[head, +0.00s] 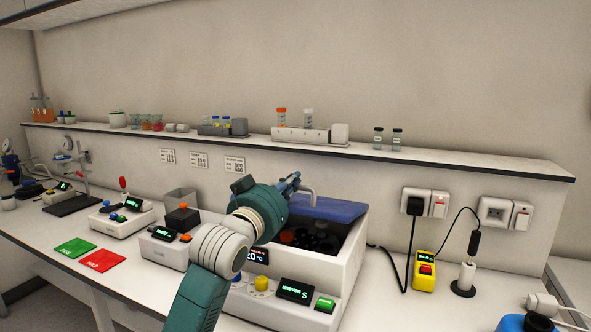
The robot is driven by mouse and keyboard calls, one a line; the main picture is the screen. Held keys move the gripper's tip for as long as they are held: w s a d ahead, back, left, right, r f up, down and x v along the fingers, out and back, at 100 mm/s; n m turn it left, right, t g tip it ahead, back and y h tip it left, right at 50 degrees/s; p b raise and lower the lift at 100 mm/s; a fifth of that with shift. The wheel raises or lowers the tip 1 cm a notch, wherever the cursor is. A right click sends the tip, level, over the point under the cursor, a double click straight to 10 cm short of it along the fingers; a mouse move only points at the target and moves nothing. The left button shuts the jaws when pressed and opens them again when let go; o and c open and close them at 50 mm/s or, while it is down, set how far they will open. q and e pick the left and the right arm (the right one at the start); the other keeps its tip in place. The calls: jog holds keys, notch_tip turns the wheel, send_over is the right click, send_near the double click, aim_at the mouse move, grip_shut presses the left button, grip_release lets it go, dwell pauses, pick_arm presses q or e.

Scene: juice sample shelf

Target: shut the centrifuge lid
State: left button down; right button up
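The centrifuge (345,262) is a white box at the middle front, with a lit display, a yellow knob and a green button. Its blue lid (333,209) is open, raised at the back edge. The dark rotor chamber shows below it, with an orange cap inside. My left arm reaches up from the bottom in front of the centrifuge and hides its left part. My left gripper (297,186) is by the lid's left end; its fingers are small and partly hidden, so I cannot tell whether it is open or touches the lid. My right gripper is out of view.
Small white instruments (122,221) stand left of the centrifuge, near a green mat (75,247) and a red mat (102,261). A yellow device (424,277) with a cable stands to the right. A shelf (450,160) with vials runs behind. Bench between centrifuge and yellow device is mostly clear.

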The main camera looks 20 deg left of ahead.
pick_arm(q)
jog(key=shift+s+f, duration=0.25)
jog(key=shift+f, duration=0.35)
jog(key=shift+s+f, duration=0.2)
jog(key=shift+f, duration=0.45)
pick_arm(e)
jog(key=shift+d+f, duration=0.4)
pick_arm(q)
jog(key=shift+s, duration=0.1)
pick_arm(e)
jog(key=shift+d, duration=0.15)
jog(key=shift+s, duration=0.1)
